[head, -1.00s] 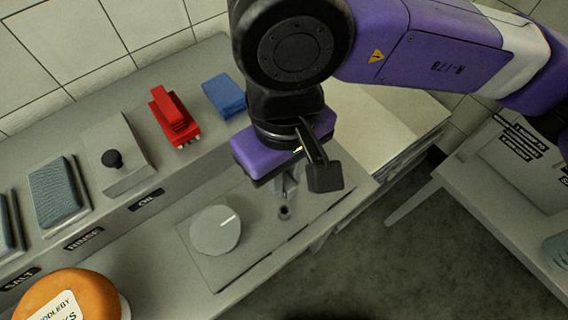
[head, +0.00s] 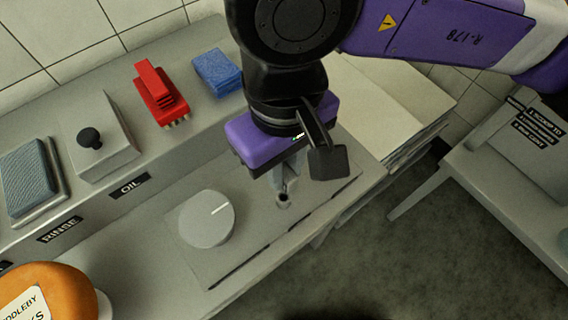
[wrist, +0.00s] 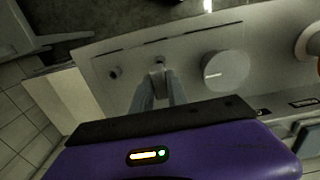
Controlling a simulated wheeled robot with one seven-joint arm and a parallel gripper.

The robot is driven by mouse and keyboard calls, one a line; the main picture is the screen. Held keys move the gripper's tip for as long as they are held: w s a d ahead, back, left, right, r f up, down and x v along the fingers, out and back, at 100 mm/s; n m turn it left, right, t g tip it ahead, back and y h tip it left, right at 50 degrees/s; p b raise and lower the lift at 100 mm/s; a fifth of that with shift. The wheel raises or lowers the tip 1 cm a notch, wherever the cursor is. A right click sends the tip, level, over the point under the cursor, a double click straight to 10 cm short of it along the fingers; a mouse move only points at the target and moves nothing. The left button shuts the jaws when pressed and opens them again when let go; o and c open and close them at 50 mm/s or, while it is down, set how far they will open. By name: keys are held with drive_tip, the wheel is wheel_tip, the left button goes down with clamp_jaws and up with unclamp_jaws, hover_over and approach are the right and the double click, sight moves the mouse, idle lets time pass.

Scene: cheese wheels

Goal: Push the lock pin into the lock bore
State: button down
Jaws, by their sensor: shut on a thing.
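My gripper (head: 284,192) points down over the flat grey panel (head: 190,262), with its fingertips close above a small dark-rimmed bore (head: 283,201). In the wrist view my gripper (wrist: 158,80) has its two grey fingers close together on a small pale piece, apparently the lock pin (wrist: 157,76). The pin is mostly hidden by the fingers, and I cannot tell whether its tip is in a bore. The wrist view shows a small hole (wrist: 160,61) just beyond the fingertips and another dark round hole (wrist: 115,72) to their left.
A round grey dial (head: 207,219) with a white mark is left of my gripper. An orange cheese wheel (head: 52,292) is at lower left.

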sight(284, 186)
drive_tip(key=shift+f+b, duration=0.8)
drive_tip(key=shift+f, duration=0.2)
drive_tip(key=shift+b, duration=1.5)
idle(1.1)
drive_tip(key=shift+f+b, duration=2.05)
drive_tip(key=shift+b, duration=0.4)
drive_tip(key=c, duration=1.2)
unclamp_jaws()
drive_tip(key=shift+c, duration=0.2)
drive_tip(key=shift+r, duration=0.15)
wheel_tip(284, 186, up, 8)
drive_tip(key=shift+f+p, duration=0.2)
drive_tip(key=shift+p, duration=0.2)
